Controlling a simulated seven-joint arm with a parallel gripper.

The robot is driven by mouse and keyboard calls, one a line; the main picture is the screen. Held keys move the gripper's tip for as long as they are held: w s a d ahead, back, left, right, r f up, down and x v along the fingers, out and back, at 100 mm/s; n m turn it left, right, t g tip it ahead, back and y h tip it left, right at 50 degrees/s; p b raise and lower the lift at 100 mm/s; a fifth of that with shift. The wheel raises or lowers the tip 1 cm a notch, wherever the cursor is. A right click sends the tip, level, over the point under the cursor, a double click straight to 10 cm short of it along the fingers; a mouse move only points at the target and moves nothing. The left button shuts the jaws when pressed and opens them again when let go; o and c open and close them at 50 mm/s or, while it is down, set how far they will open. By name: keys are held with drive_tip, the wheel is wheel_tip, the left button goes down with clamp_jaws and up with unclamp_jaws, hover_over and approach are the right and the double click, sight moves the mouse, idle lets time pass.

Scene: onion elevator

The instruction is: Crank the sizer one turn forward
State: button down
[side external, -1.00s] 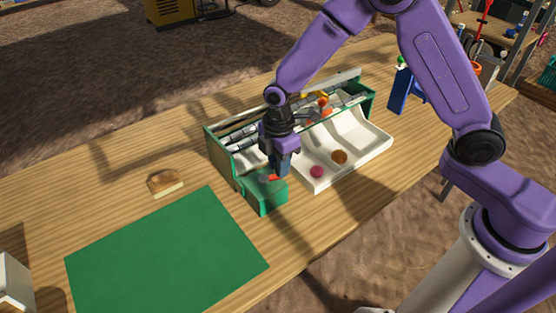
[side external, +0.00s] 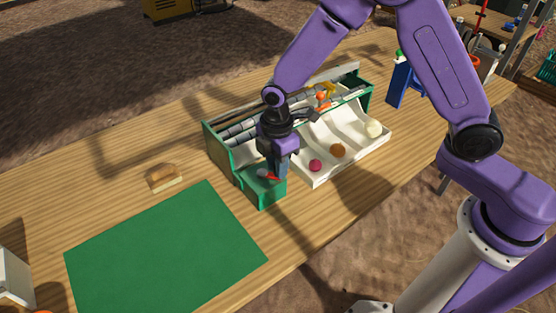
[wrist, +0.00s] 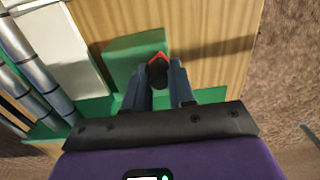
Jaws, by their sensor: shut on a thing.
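The sizer is a green-framed machine (side external: 248,180) with grey rollers (side external: 238,130) on the table. Its crank has a red arm (side external: 271,175) on top of a green box at the machine's near left end. My gripper (side external: 279,173) points down at the crank. In the wrist view my gripper (wrist: 159,82) is shut on the crank's dark knob (wrist: 157,73), and the red arm (wrist: 158,57) shows just beyond it. The fingers hide part of the crank in the side view.
The white chute (side external: 322,178) holds a red onion (side external: 315,166), a brown onion (side external: 337,150) and a white onion (side external: 373,129) in separate lanes. A green mat (side external: 165,250), a wood-and-bristle brush (side external: 164,177) and a blue item (side external: 402,84) are on the table.

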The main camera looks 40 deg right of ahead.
drive_tip(key=shift+w+a+r, duration=0.1)
drive_tip(key=shift+w+a, duration=0.1)
drive_tip(key=shift+w, duration=0.05)
drive_tip(key=shift+s+a, duration=0.3)
drive_tip(key=shift+a, duration=0.8)
drive_tip(key=c, duration=0.9)
unclamp_jaws()
drive_tip(key=shift+o, duration=0.2)
drive_tip(key=shift+s, duration=0.1)
drive_tip(key=shift+s, duration=0.1)
